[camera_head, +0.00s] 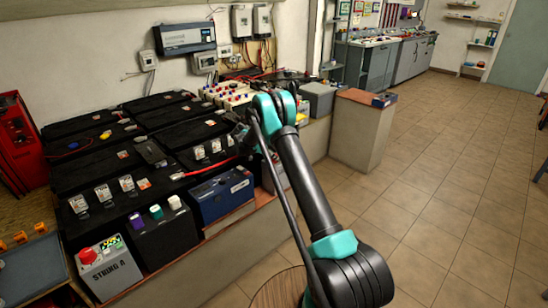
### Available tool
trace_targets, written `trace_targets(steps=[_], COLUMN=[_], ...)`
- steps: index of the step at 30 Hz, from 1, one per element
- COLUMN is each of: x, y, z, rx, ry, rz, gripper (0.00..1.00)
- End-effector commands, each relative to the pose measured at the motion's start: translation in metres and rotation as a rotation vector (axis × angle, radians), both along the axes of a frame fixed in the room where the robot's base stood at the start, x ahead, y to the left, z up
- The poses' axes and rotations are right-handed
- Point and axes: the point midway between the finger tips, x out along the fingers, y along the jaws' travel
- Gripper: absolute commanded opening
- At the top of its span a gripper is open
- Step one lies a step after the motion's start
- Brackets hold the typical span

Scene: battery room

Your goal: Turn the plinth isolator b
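I cannot pick out an isolator marked b for certain. My arm reaches from the lower right over the plinth. My gripper (238,138) is at its far end, dark and small above the batteries, partly hidden by my arm. Whether its fingers are open or shut does not show. I see nothing held.
Several black batteries (98,147) and a blue battery (222,197) crowd the plinth, with red cables between them. A lower block (360,132) stands at its far end. Wall boxes (185,38) hang behind. A red cabinet (18,140) is at left. The tiled floor (450,170) at right is clear.

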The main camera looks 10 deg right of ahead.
Motion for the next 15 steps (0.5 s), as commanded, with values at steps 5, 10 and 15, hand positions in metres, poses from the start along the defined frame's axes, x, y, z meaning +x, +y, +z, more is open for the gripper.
trace_targets(steps=[5, 10, 15], x=[-0.005, -0.014, -0.023], y=[0.012, 0.035, 0.057], z=[0.013, 0.037, 0.06], rx=[0.0, 0.0, 0.0], ry=[0.0, 0.001, 0.0], rz=[0.001, 0.004, 0.003], gripper=[0.6, 0.6, 0.6])
